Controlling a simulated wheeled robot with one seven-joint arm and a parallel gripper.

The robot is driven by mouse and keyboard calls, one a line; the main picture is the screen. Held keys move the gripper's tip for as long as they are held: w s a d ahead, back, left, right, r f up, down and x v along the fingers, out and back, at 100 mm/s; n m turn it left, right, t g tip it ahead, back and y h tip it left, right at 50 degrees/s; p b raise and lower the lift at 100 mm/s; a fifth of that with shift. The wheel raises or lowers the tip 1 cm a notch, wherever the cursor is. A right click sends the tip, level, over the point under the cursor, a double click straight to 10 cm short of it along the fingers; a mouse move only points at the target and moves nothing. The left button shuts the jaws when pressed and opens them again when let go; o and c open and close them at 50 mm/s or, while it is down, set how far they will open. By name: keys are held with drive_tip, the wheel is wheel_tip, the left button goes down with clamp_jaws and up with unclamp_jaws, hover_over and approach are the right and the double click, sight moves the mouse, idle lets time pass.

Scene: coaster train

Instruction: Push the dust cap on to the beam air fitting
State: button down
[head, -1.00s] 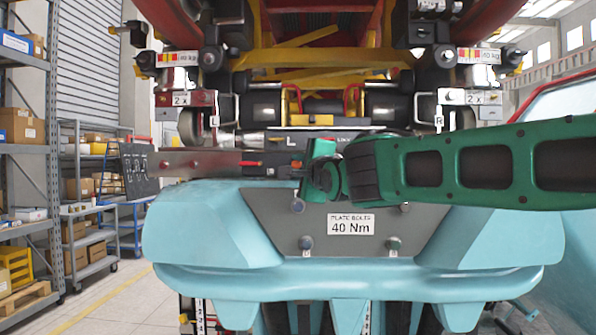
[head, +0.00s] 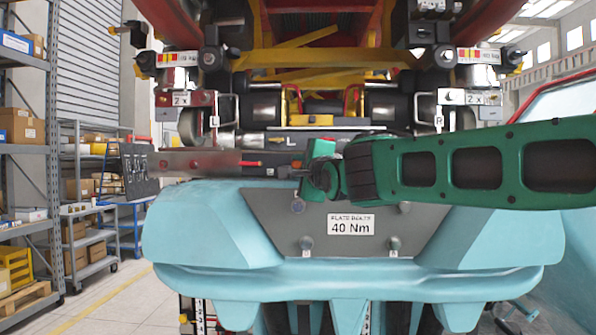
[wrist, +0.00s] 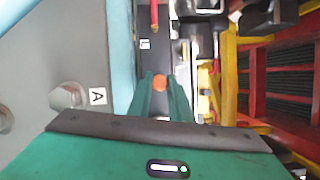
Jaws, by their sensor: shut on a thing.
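My gripper (wrist: 161,98) is shut on a small orange-red piece, the dust cap (wrist: 160,82), held between the tips of its two green fingers in the wrist view. The cap is too small to make out clearly there. The air fitting cannot be told apart for certain; the fingers and arm cover part of the beam. I cannot tell whether the cap touches a fitting.
A red lever (wrist: 154,15) stands on the beam beyond the fingertips. The light-blue body with a 40 Nm plate (head: 351,224) lies below. Yellow and red framework (head: 320,57) is above. Shelves (head: 25,150) stand at the left, beside open floor.

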drive_tip(key=shift+w, duration=1.05)
idle(0.4)
drive_tip(key=c, duration=1.5)
unclamp_jaws()
drive_tip(key=shift+c, duration=0.2)
drive_tip(key=shift+f, duration=0.1)
drive_tip(key=shift+f, duration=0.1)
